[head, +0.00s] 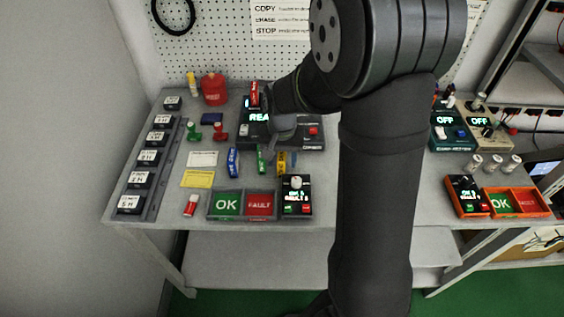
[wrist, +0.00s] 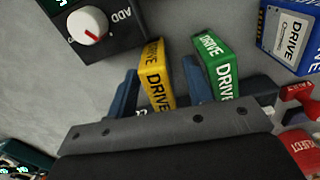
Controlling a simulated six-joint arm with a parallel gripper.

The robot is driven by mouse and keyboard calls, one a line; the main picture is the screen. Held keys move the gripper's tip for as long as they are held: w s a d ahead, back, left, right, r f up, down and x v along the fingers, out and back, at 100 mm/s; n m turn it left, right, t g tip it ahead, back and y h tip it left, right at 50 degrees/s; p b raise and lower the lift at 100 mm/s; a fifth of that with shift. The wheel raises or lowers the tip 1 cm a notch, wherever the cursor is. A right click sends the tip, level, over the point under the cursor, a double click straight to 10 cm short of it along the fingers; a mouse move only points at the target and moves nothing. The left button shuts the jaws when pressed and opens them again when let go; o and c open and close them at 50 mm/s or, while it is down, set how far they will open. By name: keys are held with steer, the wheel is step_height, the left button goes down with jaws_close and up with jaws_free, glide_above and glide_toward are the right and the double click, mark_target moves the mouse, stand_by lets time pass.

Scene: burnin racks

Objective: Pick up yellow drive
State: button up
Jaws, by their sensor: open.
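The yellow drive (wrist: 156,78) stands upright on the table, lettered DRIVE on its side. In the wrist view it lies between the two fingers of my gripper (wrist: 160,70). The fingers are open, with a gap visible on the drive's right; I cannot tell how far down they reach beside it. In the head view the yellow drive (head: 282,163) is right of the green drive, and my gripper (head: 282,135) shows just behind it, partly hidden by my arm.
The green drive (wrist: 217,66) stands close outside the right finger. A blue drive (wrist: 290,38) is further right. A black box with a white knob (wrist: 88,26) is at the upper left. OK and FAULT trays (head: 225,205) lie at the table's front.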

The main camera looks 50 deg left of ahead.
steer(key=shift+f, duration=0.3)
jaws_close()
steer(key=shift+r, duration=0.1)
